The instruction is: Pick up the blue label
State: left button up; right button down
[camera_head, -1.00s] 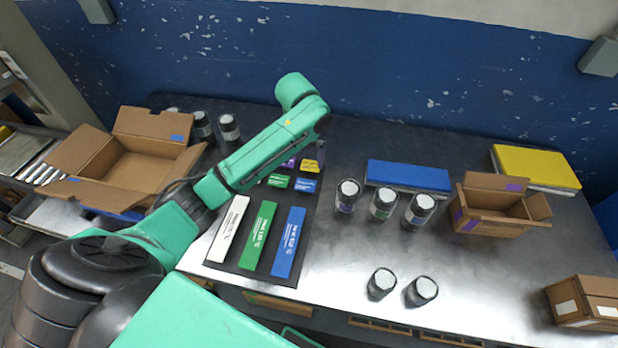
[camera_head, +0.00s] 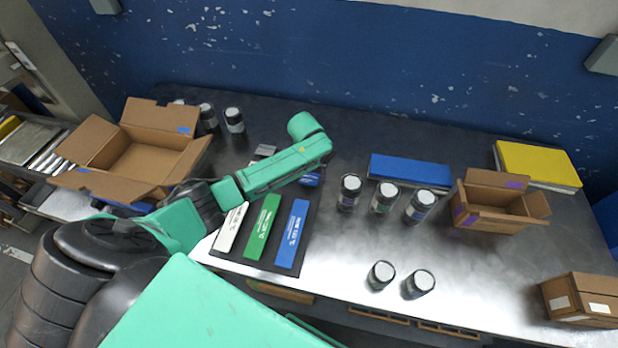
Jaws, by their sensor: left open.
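A long blue label (camera_head: 292,234) lies flat on a dark mat (camera_head: 228,262), to the right of a green label (camera_head: 262,227) and a white label (camera_head: 231,228). A smaller blue label (camera_head: 309,181) shows in part behind my left forearm, farther back. My left arm reaches across the back of the mat from the left. My left gripper (camera_head: 315,169) is open, under the wrist near the smaller blue label; its fingers are mostly hidden by the arm. Nothing shows held in it. My right gripper is out of view.
Several dark jars with white lids (camera_head: 387,197) stand right of the mat. An open carton (camera_head: 150,158) stands at left, a smaller box (camera_head: 490,212) at right.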

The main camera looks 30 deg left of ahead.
pick_arm(q)
jog(key=shift+f, duration=0.2)
jog(key=c, duration=1.2)
